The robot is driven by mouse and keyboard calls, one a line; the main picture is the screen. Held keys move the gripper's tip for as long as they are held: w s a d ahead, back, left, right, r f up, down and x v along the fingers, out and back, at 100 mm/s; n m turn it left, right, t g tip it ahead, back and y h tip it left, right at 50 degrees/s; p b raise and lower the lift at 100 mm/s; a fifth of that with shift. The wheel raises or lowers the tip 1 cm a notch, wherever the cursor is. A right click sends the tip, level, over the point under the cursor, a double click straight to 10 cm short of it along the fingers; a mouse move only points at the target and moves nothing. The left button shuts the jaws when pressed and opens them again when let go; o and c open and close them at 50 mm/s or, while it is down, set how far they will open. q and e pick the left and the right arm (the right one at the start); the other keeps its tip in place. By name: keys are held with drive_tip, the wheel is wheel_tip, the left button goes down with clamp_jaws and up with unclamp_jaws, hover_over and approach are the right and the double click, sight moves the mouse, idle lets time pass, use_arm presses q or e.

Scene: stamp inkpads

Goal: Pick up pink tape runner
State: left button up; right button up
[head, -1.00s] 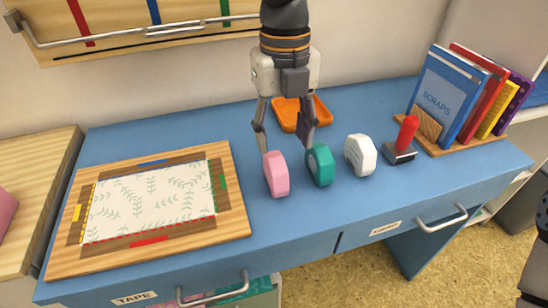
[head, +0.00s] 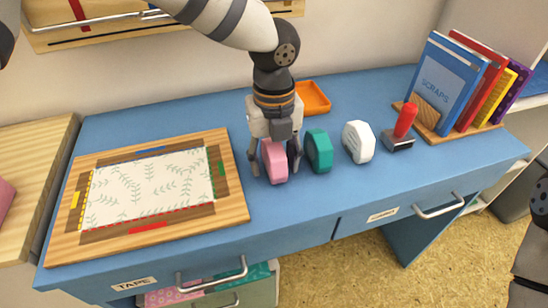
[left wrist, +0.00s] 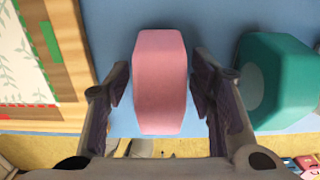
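The pink tape runner (head: 274,163) stands upright on the blue desk, between the framed board and the teal tape runner. My left gripper (head: 274,167) is lowered over it, with one finger on each side. In the left wrist view the pink tape runner (left wrist: 160,82) sits between the open fingers (left wrist: 160,95), with a gap showing on both sides. My right gripper is not clearly in view; only a dark part of my body shows at the right edge of the head view.
The teal tape runner (head: 319,151) stands close to the right finger. A white tape runner (head: 358,142), a red-handled stamp (head: 404,124) and a book rack (head: 460,132) follow to the right. An orange tray (head: 313,97) lies behind. The framed board (head: 236,203) is at left.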

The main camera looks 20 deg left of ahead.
use_arm(q)
clamp_jaws()
